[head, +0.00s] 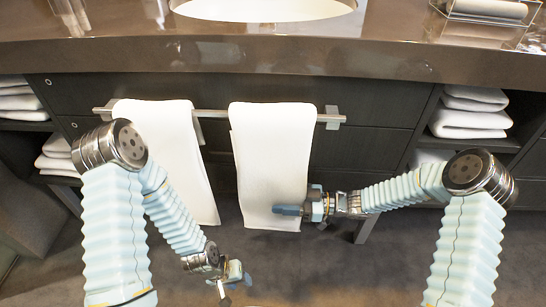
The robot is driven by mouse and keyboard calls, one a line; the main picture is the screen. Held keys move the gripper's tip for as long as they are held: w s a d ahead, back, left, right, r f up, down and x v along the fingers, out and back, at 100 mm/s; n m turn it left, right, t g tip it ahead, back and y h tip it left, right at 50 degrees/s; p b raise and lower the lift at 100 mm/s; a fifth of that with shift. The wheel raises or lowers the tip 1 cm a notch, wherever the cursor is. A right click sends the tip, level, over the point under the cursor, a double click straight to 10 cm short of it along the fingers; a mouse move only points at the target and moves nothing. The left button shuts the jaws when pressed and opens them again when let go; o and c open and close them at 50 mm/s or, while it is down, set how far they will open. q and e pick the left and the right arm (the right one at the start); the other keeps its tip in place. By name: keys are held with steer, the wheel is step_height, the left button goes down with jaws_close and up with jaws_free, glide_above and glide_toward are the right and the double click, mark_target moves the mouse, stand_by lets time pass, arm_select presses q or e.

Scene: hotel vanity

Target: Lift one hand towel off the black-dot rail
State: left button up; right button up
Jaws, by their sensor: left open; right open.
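A metal rail (214,114) runs across the dark vanity front below the counter; I cannot make out a black dot on it. Two white hand towels hang over it: a left towel (165,140) and a right towel (270,150). My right gripper (288,210) is at the lower right part of the right towel, its blue finger overlapping the cloth in view. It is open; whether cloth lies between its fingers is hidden. My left gripper (235,282) is open and empty, low over the floor, below and apart from both towels.
The brown counter (270,55) with a white basin (262,8) juts out above the rail. Folded towels fill side shelves at left (18,100) and right (470,115). A clear tray (487,12) stands at the top right. The dark floor (340,265) is clear.

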jaws_close()
steer(key=shift+r, duration=0.15)
stand_by(0.4)
